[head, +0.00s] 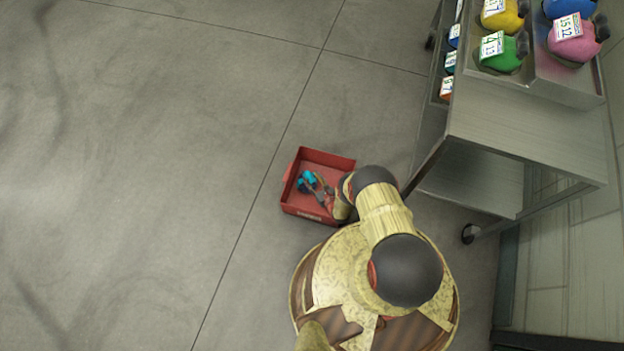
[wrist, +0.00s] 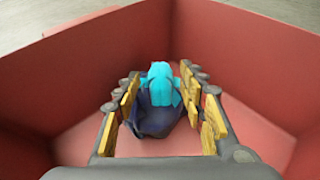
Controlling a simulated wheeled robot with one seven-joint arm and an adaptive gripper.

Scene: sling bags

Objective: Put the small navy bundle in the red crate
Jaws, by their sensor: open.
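The red crate (head: 326,159) stands on the floor beside my base in the head view. Its red walls (wrist: 68,85) surround the wrist view. My gripper (head: 318,187) reaches down into the crate. In the wrist view my gripper (wrist: 160,112) is open, with one finger on each side of the small navy bundle (wrist: 157,122). The bundle sits inside the crate near the crate floor, with a bright cyan part (wrist: 162,82) at its far end. The cyan part (head: 306,180) also shows in the head view. I cannot tell whether the fingers touch the bundle.
A grey wheeled cart (head: 530,135) stands at the right. Its upper tray holds several tagged bundles, among them a green one (head: 500,53), a pink one (head: 573,45) and a yellow one (head: 503,18). The floor to the left of the crate is clear.

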